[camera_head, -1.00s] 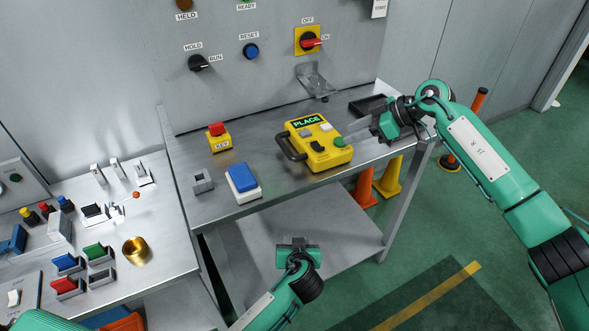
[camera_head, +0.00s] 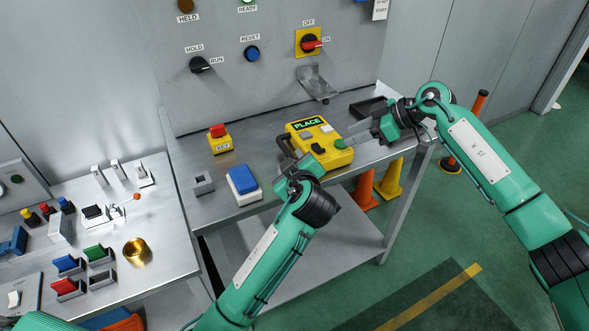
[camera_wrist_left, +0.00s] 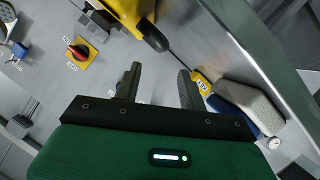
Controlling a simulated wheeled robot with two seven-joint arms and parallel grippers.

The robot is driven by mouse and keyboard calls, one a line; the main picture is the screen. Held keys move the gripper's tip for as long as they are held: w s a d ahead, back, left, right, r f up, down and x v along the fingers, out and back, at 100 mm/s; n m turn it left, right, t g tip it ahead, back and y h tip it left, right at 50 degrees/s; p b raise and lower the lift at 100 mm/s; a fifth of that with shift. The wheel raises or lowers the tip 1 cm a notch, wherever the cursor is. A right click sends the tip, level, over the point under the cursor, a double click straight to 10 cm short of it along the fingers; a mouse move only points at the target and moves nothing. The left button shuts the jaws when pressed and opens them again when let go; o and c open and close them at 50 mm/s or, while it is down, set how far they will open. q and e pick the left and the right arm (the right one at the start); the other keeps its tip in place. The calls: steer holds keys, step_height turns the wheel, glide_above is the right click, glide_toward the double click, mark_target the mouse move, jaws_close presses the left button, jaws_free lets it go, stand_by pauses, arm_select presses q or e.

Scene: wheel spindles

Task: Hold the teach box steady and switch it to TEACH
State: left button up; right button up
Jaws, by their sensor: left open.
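The yellow teach box (camera_head: 342,157) lies on the steel bench, with its display reading PLACE and coloured buttons on top. Its dark handle (camera_head: 285,146) is on the left side. In the left wrist view, part of the box (camera_wrist_left: 128,12) and its handle (camera_wrist_left: 155,38) show at the top. My left gripper (camera_head: 287,172) is at the box's near left side, and partly covers it. Its two fingers (camera_wrist_left: 158,85) are apart with nothing between them. My right gripper (camera_head: 358,138) points at the box's right end, close to the green button; its finger gap is unclear.
A blue button block (camera_head: 243,179) and a yellow box with a red button (camera_head: 219,146) stand left of the teach box. A clear flap (camera_head: 316,82) hangs from the panel behind. A dark tray (camera_head: 368,106) lies at the back right.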

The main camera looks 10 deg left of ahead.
mark_target(285, 151)
arm_select(q)
steer(key=x, duration=0.9)
steer(key=shift+w+a, duration=0.15)
steer(key=shift+w, duration=0.05)
jaws_close()
steer(key=shift+f, duration=0.1)
stand_by(0.9)
